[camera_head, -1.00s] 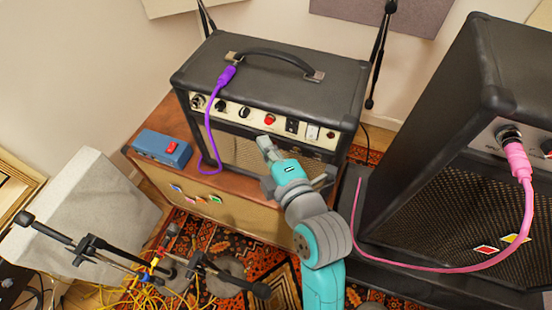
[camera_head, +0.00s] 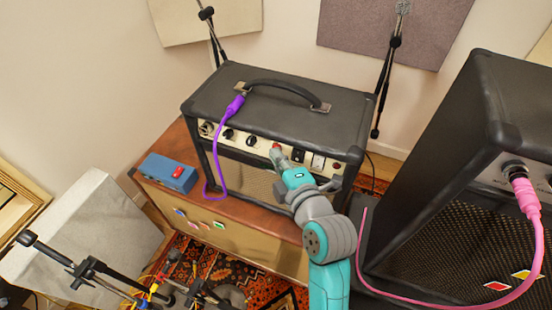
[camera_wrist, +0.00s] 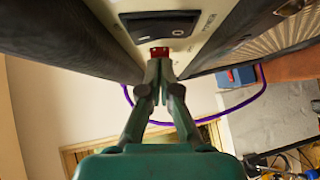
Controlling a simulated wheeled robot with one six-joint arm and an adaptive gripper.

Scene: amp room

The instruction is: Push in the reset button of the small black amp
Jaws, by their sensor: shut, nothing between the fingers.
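The small black amp (camera_head: 285,105) stands on a wooden cabinet, with a cream control panel (camera_head: 338,166) along its front. The red button (camera_head: 276,147) is on that panel, between the black knobs and the switches. My gripper (camera_head: 279,156) is at the panel, its tip right at the red button and partly covering it. In the wrist view, the shut, empty fingertips (camera_wrist: 160,66) point at the red button (camera_wrist: 159,51), just beneath a black rocker switch (camera_wrist: 158,26). I cannot tell whether the tips touch the button.
A blue pedal (camera_head: 165,172) with a red switch sits on the wooden cabinet (camera_head: 235,232). A large black amp (camera_head: 440,195) with a pink cable (camera_head: 536,240) stands close on the right.

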